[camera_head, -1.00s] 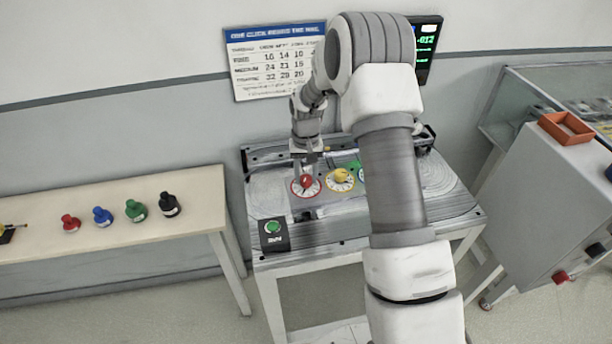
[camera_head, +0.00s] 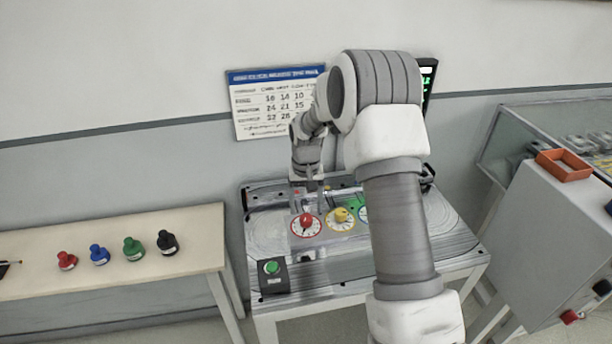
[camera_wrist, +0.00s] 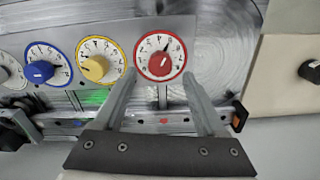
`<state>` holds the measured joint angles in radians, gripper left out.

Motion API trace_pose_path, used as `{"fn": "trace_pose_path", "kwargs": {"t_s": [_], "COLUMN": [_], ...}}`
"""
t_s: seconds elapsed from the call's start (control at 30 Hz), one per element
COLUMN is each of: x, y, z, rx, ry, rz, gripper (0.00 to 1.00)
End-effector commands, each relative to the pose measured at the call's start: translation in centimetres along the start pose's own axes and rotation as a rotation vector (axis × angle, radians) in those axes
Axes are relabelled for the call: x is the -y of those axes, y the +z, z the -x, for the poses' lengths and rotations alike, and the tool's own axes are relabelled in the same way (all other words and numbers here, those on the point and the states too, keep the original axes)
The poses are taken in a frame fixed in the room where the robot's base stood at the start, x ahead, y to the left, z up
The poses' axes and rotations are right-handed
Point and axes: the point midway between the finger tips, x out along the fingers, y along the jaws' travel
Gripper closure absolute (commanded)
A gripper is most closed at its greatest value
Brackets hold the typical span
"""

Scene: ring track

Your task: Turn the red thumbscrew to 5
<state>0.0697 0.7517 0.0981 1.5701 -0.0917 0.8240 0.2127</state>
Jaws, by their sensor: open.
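The red thumbscrew (camera_head: 306,220) sits at the middle of a white dial with a red ring, on the grey bench panel. In the wrist view the red thumbscrew (camera_wrist: 159,64) lies ahead, between the lines of the two fingers. My gripper (camera_wrist: 159,76) is open and empty, one finger to each side, with no visible contact. In the head view my gripper (camera_head: 306,190) is just behind the red thumbscrew.
A yellow knob (camera_wrist: 95,68) and a blue knob (camera_wrist: 40,71) sit on dials left of the red one in the wrist view. A green button box (camera_head: 272,272) stands at the bench's front left. A grey cabinet (camera_head: 555,240) stands right.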

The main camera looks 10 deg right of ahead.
Motion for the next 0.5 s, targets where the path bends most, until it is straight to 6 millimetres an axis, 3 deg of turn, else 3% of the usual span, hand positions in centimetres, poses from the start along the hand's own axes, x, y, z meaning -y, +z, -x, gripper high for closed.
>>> {"fn": "trace_pose_path", "kwargs": {"t_s": [0.3,0.5], "x": [0.0,0.0], "y": [-0.1,-0.1], "z": [8.1,11.8], "rx": [-0.005,-0.003], "ry": [-0.001,-0.001], "rz": [-0.001,-0.001], "gripper": [0.27,0.27]}}
